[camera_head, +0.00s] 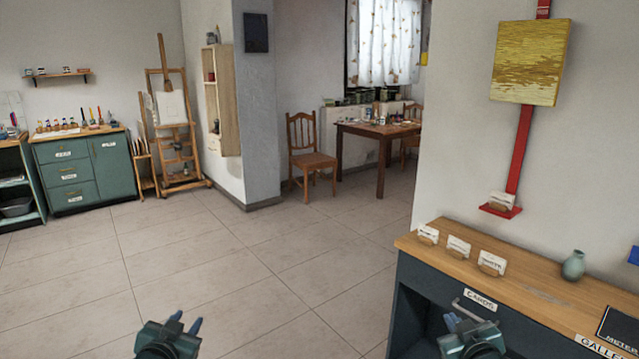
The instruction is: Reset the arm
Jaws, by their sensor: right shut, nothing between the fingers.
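My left gripper (186,321) is at the bottom of the head view, left of centre, above the tiled floor. Its two blue fingers show a gap between them, with nothing seen in it. My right gripper (460,321) is at the bottom right, in front of the dark wooden-topped cabinet, and overlaps its front in the picture. It is shut and empty. Most of both arms is out of the frame.
The wooden-topped cabinet (540,296) at right holds card holders (458,247), a grey-green vase (573,265) and a dark panel (620,327). A metal handle (473,309) is on its front. Open tiled floor (220,270) lies ahead; chair (311,160) and table (365,131) stand farther back.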

